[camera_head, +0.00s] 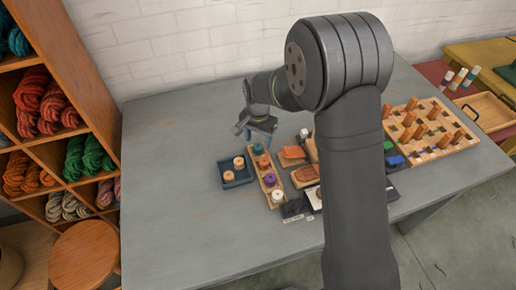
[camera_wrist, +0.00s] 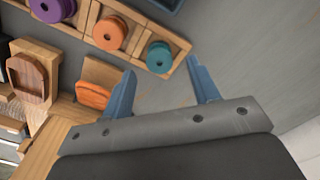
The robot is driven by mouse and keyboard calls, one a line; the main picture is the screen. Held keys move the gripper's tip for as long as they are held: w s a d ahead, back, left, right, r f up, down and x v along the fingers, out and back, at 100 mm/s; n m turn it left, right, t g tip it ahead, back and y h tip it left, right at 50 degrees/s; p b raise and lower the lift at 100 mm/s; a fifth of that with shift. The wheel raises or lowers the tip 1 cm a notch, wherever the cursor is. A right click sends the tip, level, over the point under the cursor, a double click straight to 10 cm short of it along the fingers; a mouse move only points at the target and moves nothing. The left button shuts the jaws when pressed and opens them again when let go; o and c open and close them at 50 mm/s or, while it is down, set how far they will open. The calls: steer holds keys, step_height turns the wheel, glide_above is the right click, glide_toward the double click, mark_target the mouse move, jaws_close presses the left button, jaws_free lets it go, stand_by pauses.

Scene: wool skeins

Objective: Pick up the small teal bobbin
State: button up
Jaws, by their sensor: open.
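The small teal bobbin (camera_head: 258,149) sits at the far end of a wooden rack (camera_head: 282,206). In the wrist view the teal bobbin (camera_wrist: 159,57) stands in the end compartment of the rack, beside an orange bobbin (camera_wrist: 109,33) and a purple one (camera_wrist: 52,8). My gripper (camera_wrist: 162,68) is open and empty, its two blue fingers apart. In that view the bobbin lies just beyond the gap between the fingertips, nearer the left one. In the head view my gripper (camera_head: 258,138) is right by the bobbin; I cannot tell the exact height between them.
A dark blue tray (camera_head: 237,184) with tan bobbins stands left of the rack. Wooden holders with brown pieces (camera_head: 305,174) stand close on its right. A pegged wooden board (camera_head: 430,130) is at the table's right. The grey table (camera_head: 170,200) is clear at the left.

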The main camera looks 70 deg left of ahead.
mark_target(258, 149)
step_height(258, 149, down, 3)
steer(key=shift+r, duration=0.1)
steer(key=shift+c, duration=0.4)
steer(key=c, duration=0.9)
steer(key=shift+c, duration=0.3)
